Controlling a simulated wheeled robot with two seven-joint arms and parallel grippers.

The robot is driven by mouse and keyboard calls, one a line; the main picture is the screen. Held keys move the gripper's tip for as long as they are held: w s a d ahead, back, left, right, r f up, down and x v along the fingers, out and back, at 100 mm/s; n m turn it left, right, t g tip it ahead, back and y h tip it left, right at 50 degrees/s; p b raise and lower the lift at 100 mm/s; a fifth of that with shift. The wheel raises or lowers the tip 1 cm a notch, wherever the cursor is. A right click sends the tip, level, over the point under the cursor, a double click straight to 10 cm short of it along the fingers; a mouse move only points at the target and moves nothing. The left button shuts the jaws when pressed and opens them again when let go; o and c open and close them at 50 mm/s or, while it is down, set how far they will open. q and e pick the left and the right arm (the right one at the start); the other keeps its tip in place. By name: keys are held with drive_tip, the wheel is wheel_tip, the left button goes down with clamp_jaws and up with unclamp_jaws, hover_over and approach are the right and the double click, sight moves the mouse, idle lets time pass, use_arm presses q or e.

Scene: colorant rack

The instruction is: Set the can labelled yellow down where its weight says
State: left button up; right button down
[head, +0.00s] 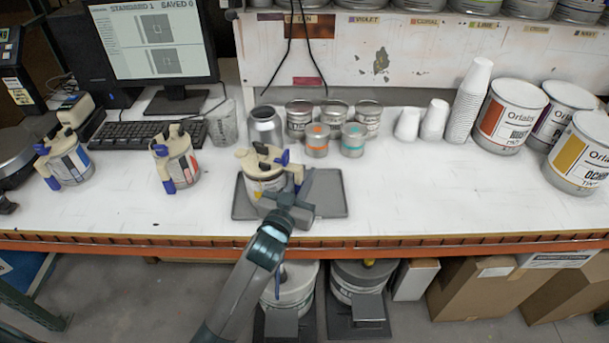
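A can with a cream pump lid and blue parts (258,168) stands upright at a dark grey tray or scale plate (331,200) near the front edge of the bench. Its label is mostly covered, so I cannot read its colour name. My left gripper (290,192) is at the can's front right, its dark fingers close against it; whether they grip it is unclear. Two similar lidded cans stand to the left, one with a blue label mark (72,166) and one with a reddish mark (178,166). My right gripper is not in view.
A monitor (150,45) reads "STANDARD 1 SAVED 0". Behind the tray stand an open metal can (265,127), small tins (316,140) and a clear beaker (222,124). White cups (468,105) and large Orlaby cans (508,118) stand right. The bench front right is clear.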

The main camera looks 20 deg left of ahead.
use_arm(q)
drive_tip(key=o, duration=0.4)
drive_tip(key=shift+o, duration=0.2)
drive_tip(key=shift+r, duration=0.15)
drive_tip(key=shift+s, duration=0.7)
drive_tip(key=s+b, duration=0.1)
drive_tip(key=s, duration=0.2)
drive_tip(key=s+b, duration=0.1)
drive_tip(key=s, duration=0.2)
drive_tip(key=s+a, duration=0.1)
drive_tip(key=s, duration=0.2)
drive_tip(key=shift+s+b, duration=0.15)
drive_tip(key=shift+b, duration=0.25)
drive_tip(key=shift+s, duration=0.65)
